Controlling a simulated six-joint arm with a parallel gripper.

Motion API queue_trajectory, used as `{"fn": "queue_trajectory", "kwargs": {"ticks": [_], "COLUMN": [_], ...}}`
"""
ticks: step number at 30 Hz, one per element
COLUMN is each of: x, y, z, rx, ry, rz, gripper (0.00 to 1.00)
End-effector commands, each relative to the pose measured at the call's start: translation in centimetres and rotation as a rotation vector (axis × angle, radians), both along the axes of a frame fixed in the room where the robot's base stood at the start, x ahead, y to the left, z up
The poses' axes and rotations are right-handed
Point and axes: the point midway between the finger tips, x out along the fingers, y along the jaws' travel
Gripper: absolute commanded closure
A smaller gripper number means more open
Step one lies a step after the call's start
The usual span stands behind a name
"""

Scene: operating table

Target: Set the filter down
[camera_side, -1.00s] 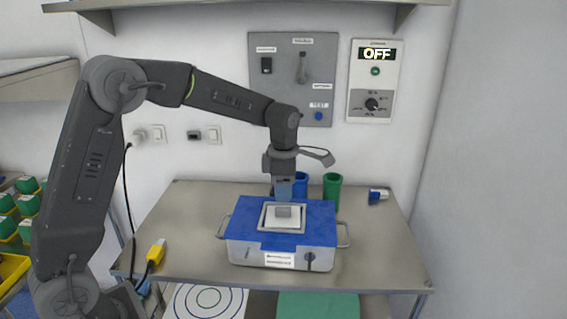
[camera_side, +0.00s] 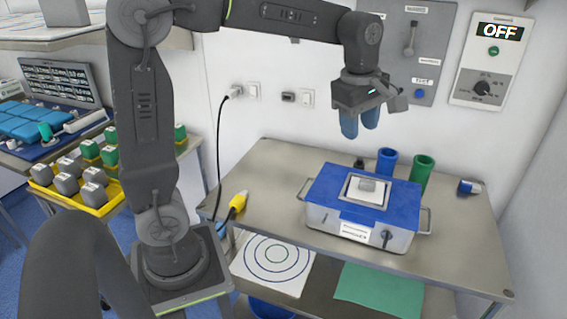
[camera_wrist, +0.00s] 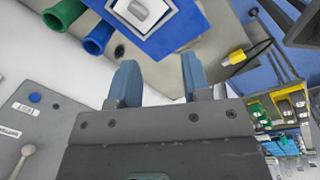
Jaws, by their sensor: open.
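A white square piece with a grey block on top (camera_side: 367,187), which looks like the filter, sits within the square frame on the lid of a blue-topped metal box (camera_side: 322,188). It also shows at the top of the wrist view (camera_wrist: 133,9), partly cut off. My gripper (camera_side: 360,122) is open and empty, with its two blue fingers apart, high above the back of the box. In the wrist view my gripper (camera_wrist: 160,66) has nothing between its fingers.
A blue cup (camera_side: 386,161) and a green cup (camera_side: 421,170) stand behind the box on the metal table (camera_side: 270,185). A yellow plug (camera_side: 238,201) lies at the left edge. A switch panel (camera_side: 412,62) and an OFF display unit (camera_side: 494,60) are on the wall.

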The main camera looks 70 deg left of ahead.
Motion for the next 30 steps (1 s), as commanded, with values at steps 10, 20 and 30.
{"fn": "queue_trajectory", "kwargs": {"ticks": [10, 20, 30], "x": [-11.5, -17.8, -18.4], "y": [-2.1, -2.9, -3.0], "z": [0.2, -3.0, -3.5], "rx": [0.239, 0.497, 0.530], "ry": [-0.182, -0.250, -0.250], "rz": [-0.959, -1.572, -1.646], "gripper": [0.56, 0.56, 0.28]}}
